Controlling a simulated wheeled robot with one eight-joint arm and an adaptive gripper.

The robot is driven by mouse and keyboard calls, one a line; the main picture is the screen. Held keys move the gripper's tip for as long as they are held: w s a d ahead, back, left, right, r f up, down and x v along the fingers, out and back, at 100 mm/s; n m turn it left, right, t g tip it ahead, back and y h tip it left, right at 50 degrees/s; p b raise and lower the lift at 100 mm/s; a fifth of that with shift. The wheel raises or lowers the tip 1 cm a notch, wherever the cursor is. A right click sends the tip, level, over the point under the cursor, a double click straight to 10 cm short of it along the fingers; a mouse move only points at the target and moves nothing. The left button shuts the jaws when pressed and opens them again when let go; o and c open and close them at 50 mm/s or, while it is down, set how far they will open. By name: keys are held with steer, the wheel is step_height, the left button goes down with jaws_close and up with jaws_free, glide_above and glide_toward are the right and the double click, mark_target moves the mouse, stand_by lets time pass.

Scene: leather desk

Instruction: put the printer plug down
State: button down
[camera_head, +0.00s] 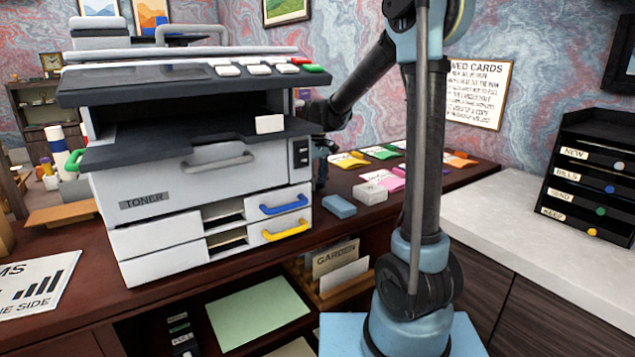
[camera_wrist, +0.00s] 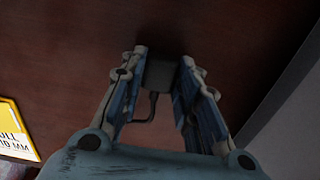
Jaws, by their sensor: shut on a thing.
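The printer plug (camera_wrist: 160,71) is a small dark block between the fingertips of my gripper (camera_wrist: 163,68) in the wrist view. A dark cable (camera_wrist: 151,108) bends down from it. My gripper is shut on the plug, with the dark red-brown desk top behind it; whether the plug touches the desk I cannot tell. In the head view my gripper (camera_head: 320,172) is close by the right side of the grey printer (camera_head: 160,215), partly hidden by it. The plug cannot be made out there.
Coloured cards (camera_head: 384,152), a blue block (camera_head: 339,206) and a white block (camera_head: 370,193) lie on the desk (camera_head: 360,225) right of the printer. A labelled drawer unit (camera_head: 590,175) stands on the white counter (camera_head: 520,220). A grey surface (camera_wrist: 285,130) shows at right in the wrist view.

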mark_target(317, 182)
steer(key=shift+f, duration=0.35)
steer(key=c, duration=1.2)
jaws_free()
step_height(317, 182, up, 12)
steer(key=r, duration=0.1)
steer(key=s+d+f+m, duration=0.1)
steer(key=s+d+m, duration=0.1)
steer(key=s+d, duration=0.6)
steer(key=s+d+f+m, duration=0.1)
steer(key=s+d+f, duration=0.3)
steer(key=s, duration=0.4)
steer(key=s+d+f+m+t, duration=0.1)
steer(key=s+d+f+m, duration=0.1)
steer(key=s+d+f, duration=0.3)
steer(key=s+d+f+m+t, duration=0.1)
steer(key=s+d+f, duration=0.4)
steer(key=s+f, duration=0.3)
steer(key=shift+s+f+m, duration=0.15)
steer(key=shift+s+m, duration=0.15)
steer(key=shift+s, duration=1.1)
